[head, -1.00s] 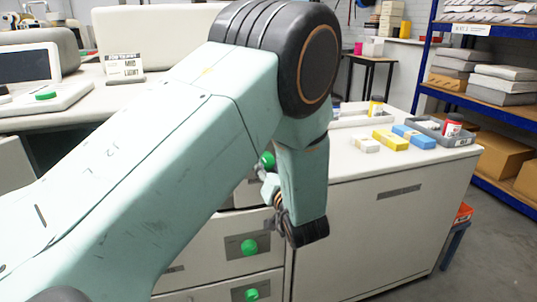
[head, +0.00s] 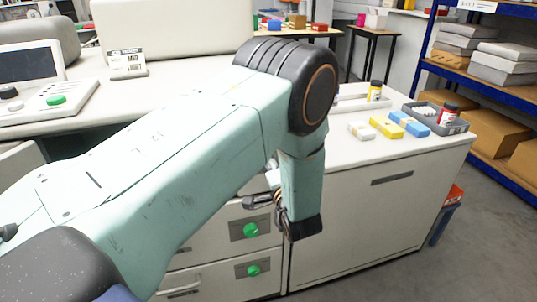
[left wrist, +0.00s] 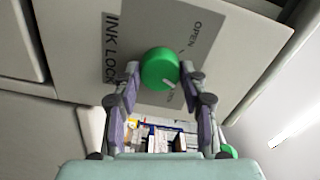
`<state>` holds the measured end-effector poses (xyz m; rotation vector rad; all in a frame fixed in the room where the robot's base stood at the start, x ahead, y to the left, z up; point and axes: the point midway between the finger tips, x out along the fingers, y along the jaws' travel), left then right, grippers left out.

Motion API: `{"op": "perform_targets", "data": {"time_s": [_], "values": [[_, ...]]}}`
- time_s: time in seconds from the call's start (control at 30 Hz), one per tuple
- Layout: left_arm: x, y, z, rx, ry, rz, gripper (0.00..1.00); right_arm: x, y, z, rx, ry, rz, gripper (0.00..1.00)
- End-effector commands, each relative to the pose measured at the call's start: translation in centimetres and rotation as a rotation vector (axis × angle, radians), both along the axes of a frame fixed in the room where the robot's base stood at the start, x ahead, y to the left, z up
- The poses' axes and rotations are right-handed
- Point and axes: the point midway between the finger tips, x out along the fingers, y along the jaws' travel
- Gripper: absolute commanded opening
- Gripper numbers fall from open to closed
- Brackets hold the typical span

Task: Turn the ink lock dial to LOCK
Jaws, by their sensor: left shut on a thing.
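The ink lock dial is a round green knob (left wrist: 160,68) with a white pointer mark, on a grey plate (left wrist: 122,45) printed INK LOCK. The word OPEN is at the plate's upper right in the left wrist view. The mark faces the picture's lower right, away from OPEN, towards a small word that I cannot read clearly. My left gripper (left wrist: 160,76) is shut on the knob, one finger on each side. In the head view the left gripper (head: 268,203) is at the cabinet front, and my arm hides the knob there.
Lower drawer fronts carry green knobs (head: 251,230) (head: 253,270). The worktop holds a yellow box (head: 386,127), a blue box (head: 410,124) and a grey tray (head: 455,128). A control panel (head: 50,104) is at the left, a blue shelf rack (head: 500,77) at the right.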

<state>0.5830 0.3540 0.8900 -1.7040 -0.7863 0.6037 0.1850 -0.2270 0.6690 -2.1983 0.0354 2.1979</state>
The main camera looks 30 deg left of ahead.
Motion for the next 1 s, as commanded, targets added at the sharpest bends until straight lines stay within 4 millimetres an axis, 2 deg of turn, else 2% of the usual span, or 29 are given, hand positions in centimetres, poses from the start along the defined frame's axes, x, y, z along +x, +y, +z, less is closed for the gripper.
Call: {"op": "perform_targets", "data": {"time_s": [0.1,0.5,1.0], "values": [[0.2,0.0,0.4,0.068,0.073,-0.002,0.11,0.0,0.0,0.8,0.0,0.0,0.0,0.4],[0.2,-0.1,0.3,0.239,0.272,-0.003,0.11,0.0,0.0,1.9,0.0,0.0,0.0,0.4],[0.2,-0.1,0.2,0.299,0.339,-0.004,0.11,0.0,0.0,2.2,0.0,0.0,0.0,0.4]]}}
